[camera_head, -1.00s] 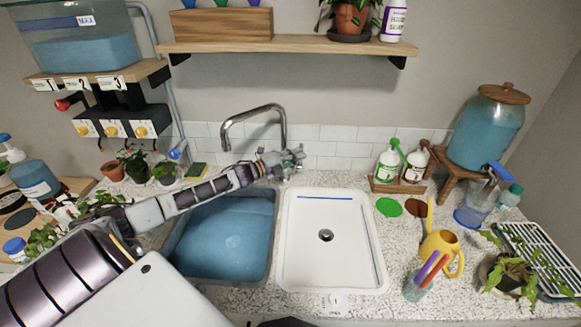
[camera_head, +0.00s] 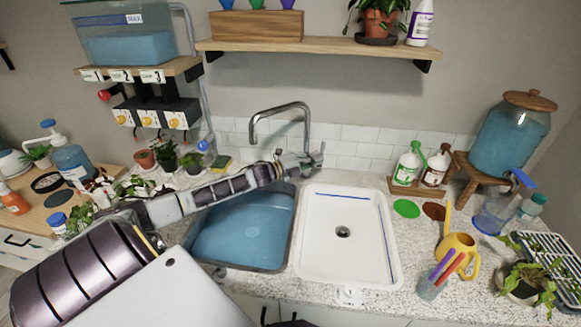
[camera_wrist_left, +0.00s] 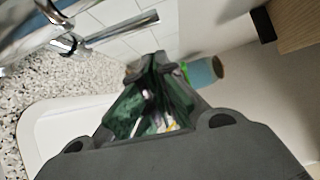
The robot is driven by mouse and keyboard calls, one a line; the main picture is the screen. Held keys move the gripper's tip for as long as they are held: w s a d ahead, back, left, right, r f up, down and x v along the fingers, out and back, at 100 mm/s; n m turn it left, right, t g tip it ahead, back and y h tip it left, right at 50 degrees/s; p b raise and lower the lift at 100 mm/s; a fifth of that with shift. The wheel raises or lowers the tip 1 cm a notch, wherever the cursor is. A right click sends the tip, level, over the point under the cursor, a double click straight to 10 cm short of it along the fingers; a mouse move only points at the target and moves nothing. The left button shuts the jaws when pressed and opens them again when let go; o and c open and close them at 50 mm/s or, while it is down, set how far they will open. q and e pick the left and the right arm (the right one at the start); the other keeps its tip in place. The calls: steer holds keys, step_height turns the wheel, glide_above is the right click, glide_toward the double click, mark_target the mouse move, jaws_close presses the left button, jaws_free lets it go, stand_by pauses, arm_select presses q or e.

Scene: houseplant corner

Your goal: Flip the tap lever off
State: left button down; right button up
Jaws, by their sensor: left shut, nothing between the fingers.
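The chrome tap (camera_head: 281,112) stands behind the sinks, its spout arched over the left basin (camera_head: 242,230), which holds blue water. I see no clear stream from the spout. My left gripper (camera_head: 316,158) is shut and empty at the foot of the tap, partly hiding the tap's base. In the left wrist view the shut fingertips (camera_wrist_left: 152,62) are near the chrome lever (camera_wrist_left: 122,30), which sticks out to the right from the tap body (camera_wrist_left: 62,42). A small gap shows between them, but I cannot tell the depth. My right gripper is not in view.
The white right basin (camera_head: 343,255) is empty. Soap bottles (camera_head: 407,167) stand in a wooden caddy to the right, and a yellow watering can (camera_head: 457,250) is on the counter. Small potted plants (camera_head: 166,155) sit behind my left arm. A shelf (camera_head: 320,50) hangs above.

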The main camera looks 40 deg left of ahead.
arm_select(q)
steer(key=v, duration=0.9)
stand_by(1.3)
steer(key=shift+s+a, duration=0.15)
steer(key=shift+a, duration=0.05)
stand_by(0.4)
steer(key=shift+f, duration=0.1)
